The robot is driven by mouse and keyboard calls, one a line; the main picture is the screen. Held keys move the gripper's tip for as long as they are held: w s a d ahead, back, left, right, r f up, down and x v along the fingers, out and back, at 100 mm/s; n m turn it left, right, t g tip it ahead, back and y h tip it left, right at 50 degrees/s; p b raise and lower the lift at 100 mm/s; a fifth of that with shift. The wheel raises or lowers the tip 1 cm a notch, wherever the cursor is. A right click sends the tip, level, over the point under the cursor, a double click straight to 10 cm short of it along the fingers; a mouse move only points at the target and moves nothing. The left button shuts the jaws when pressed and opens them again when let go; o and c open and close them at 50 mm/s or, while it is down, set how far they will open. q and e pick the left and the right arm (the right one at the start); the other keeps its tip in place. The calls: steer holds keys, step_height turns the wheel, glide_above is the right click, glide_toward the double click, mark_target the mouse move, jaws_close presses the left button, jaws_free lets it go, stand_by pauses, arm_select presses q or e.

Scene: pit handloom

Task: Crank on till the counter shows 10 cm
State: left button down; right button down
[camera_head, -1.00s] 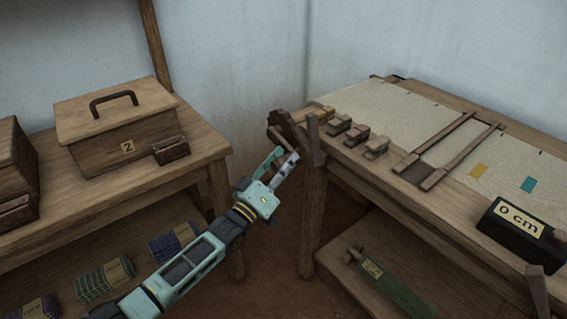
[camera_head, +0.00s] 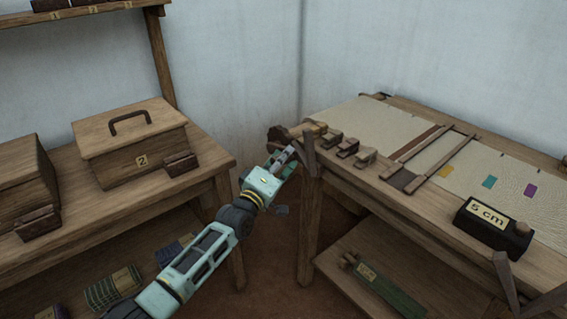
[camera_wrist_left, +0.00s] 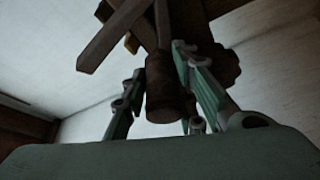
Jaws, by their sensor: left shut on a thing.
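The crank (camera_head: 309,157) is a set of dark wooden arms at the left end of the loom bench. Its round handle (camera_wrist_left: 163,88) sits between my left fingers in the left wrist view. My left gripper (camera_head: 288,154) is shut on this handle; in the left wrist view (camera_wrist_left: 155,85) a finger lies on either side. The counter (camera_head: 487,222) is a dark box at the front right of the bench. Its label reads 5 cm. Pale cloth (camera_head: 385,119) lies along the bench top, with yellow (camera_head: 445,171), teal (camera_head: 490,181) and purple (camera_head: 531,190) patches.
Several small wooden blocks (camera_head: 347,147) line the bench's front edge near the crank. A wooden frame (camera_head: 458,154) crosses the cloth. A lidded box 2 (camera_head: 130,147) stands on the left table. A green item (camera_head: 377,287) lies on the lower shelf. A gap separates the two tables.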

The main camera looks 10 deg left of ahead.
arm_select(q)
steer(key=shift+r, duration=0.4)
steer(key=c, duration=1.6)
jaws_free()
steer(key=shift+o, duration=0.2)
steer(key=shift+f, duration=0.15)
steer(key=shift+s+a+f, duration=0.15)
steer(key=shift+s+f, duration=0.1)
steer(key=shift+s, duration=0.15)
steer(key=v, duration=1.1)
steer(key=shift+r, duration=0.2)
